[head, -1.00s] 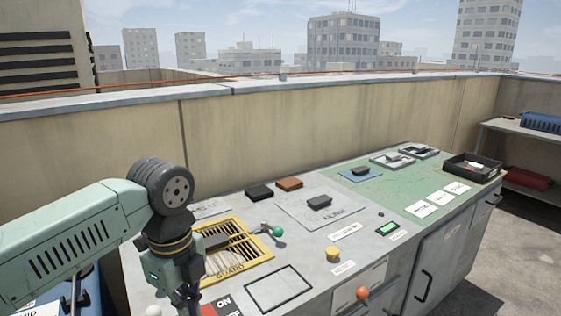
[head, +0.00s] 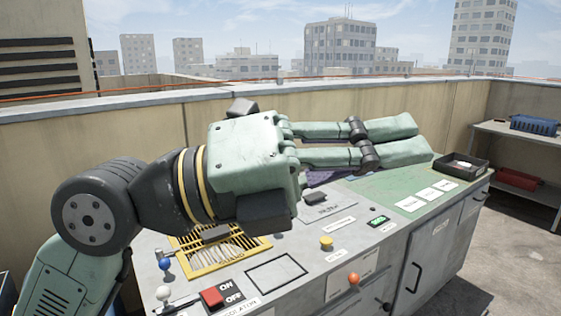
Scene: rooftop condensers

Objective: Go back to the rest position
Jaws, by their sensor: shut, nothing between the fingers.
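My gripper (head: 424,138) is raised close to the head camera, stretched to the right across the picture above the bench. Its two long pale green fingers look shut, with no object visible between them. The wrist and gripper body hide the back left and middle of the bench (head: 288,297). The gripper appears clear of everything on the bench.
The bench front shows a yellow guard grille (head: 218,256), a red ON/OFF switch (head: 213,297), a blue knob (head: 165,264), a yellow button (head: 326,243) and an orange knob (head: 353,279). A black tray (head: 460,167) is at the right end. A parapet wall (head: 60,151) runs behind.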

